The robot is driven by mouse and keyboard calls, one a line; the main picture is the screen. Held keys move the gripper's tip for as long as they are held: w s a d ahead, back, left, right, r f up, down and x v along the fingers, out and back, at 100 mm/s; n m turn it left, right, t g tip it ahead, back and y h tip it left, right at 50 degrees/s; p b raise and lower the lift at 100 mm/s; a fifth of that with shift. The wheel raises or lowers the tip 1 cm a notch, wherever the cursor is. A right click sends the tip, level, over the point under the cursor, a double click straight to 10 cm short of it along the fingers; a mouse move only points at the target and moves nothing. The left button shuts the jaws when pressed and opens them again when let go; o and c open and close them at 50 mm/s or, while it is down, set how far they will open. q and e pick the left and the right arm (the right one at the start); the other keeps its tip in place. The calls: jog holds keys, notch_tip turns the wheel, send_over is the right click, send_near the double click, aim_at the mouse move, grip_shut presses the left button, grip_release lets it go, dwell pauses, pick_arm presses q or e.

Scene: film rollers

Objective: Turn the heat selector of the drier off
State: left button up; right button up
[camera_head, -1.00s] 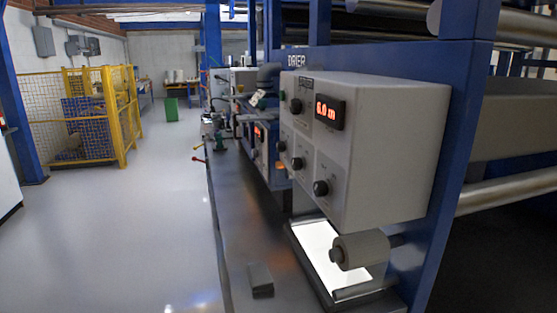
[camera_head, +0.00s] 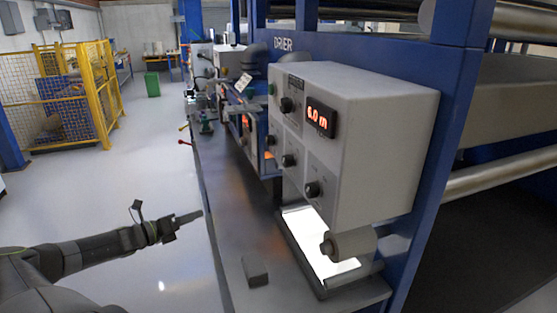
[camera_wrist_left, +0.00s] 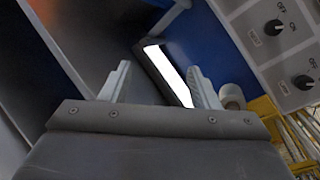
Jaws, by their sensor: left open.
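A grey control box (camera_head: 365,150) hangs on the blue machine under the word DRIER. Its slanted face has black knobs, an upper one (camera_head: 286,105), a middle one (camera_head: 289,160) and a lower one (camera_head: 313,189). Their labels are too small to read in the head view, so I cannot tell which is the heat selector. In the left wrist view, a grey panel at upper right shows two knobs (camera_wrist_left: 273,27) (camera_wrist_left: 303,82) with OFF and ON marks. My left gripper (camera_head: 190,217) is open and empty, left of the box and well apart from it. My right gripper is not in view.
A lit white plate (camera_head: 308,238) and a grey roller (camera_head: 352,244) sit below the box. A small dark block (camera_head: 255,271) stands on the dark ledge (camera_head: 225,215). Another machine panel (camera_head: 250,130) is farther back. The floor at left is clear up to a yellow cage (camera_head: 95,100).

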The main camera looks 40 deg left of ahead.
pick_arm(q)
jog(key=w+d+r+m+h+p, duration=0.1)
jog(key=w+d+r+m+h, duration=0.25)
jog(key=r+m, duration=0.45)
jog(key=m+h, duration=0.4)
send_near(283, 162)
jog(key=shift+g, duration=0.3)
jog(key=shift+r+b+x, duration=0.2)
jog(key=shift+b+x, duration=0.6)
jog(key=shift+x, duration=0.95)
jog(key=shift+r+b+x, duration=0.25)
jog(key=shift+b+x, duration=0.5)
jog(key=shift+x, duration=1)
jog(key=shift+p+x, duration=0.3)
jog(key=shift+x, duration=0.6)
jog(key=shift+a+f, duration=0.15)
jog(key=c, duration=1)
jog(key=shift+o, duration=0.2)
jog(key=shift+n, duration=0.3)
